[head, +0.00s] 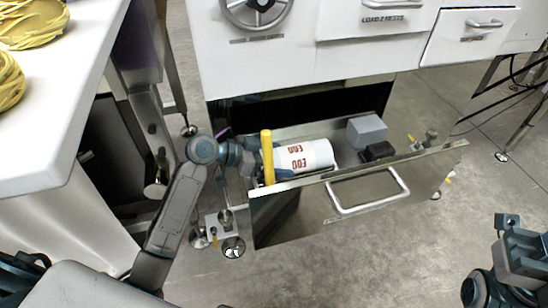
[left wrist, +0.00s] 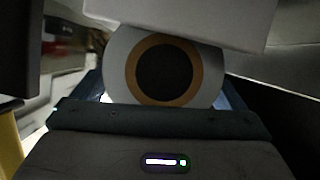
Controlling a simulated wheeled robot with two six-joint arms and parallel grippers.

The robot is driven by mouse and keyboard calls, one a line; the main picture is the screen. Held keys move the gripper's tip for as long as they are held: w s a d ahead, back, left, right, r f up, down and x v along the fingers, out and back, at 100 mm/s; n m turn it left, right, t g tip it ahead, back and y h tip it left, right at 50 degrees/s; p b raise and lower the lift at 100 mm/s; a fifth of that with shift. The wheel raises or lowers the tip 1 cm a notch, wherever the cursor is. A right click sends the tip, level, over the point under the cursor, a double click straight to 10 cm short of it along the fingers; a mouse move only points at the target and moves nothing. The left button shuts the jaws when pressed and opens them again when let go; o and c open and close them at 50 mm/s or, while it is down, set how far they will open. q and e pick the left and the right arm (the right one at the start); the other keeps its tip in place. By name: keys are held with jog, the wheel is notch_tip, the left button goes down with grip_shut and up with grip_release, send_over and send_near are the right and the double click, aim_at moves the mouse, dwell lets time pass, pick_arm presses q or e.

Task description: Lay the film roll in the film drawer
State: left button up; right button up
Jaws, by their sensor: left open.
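The film roll (head: 303,157), white with red lettering, lies on its side in the open film drawer (head: 290,212) below the white cabinet. In the left wrist view its round end (left wrist: 112,62) shows a brown ring around a dark core, just beyond the gripper body. My left gripper (head: 262,158) is open, reaching in over the drawer's left end, close to the roll's left end. Its fingertips are mostly hidden, so I cannot tell whether they touch the roll. My right arm shows at the lower right; its gripper (head: 508,222) is not clear enough to judge.
A yellow upright bar (head: 267,157) stands at the drawer's left front. A grey box (head: 367,131) and a small black block (head: 378,151) are in the drawer, right of the roll. A white table (head: 62,125) with yellow bundles is at left. Floor before the drawer is clear.

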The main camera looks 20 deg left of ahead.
pick_arm(q)
jog(key=shift+r, duration=0.2)
jog(key=p+v, duration=0.2)
jog(key=v, duration=1)
jog(key=shift+p, duration=0.35)
jog(key=shift+s+f, duration=0.1)
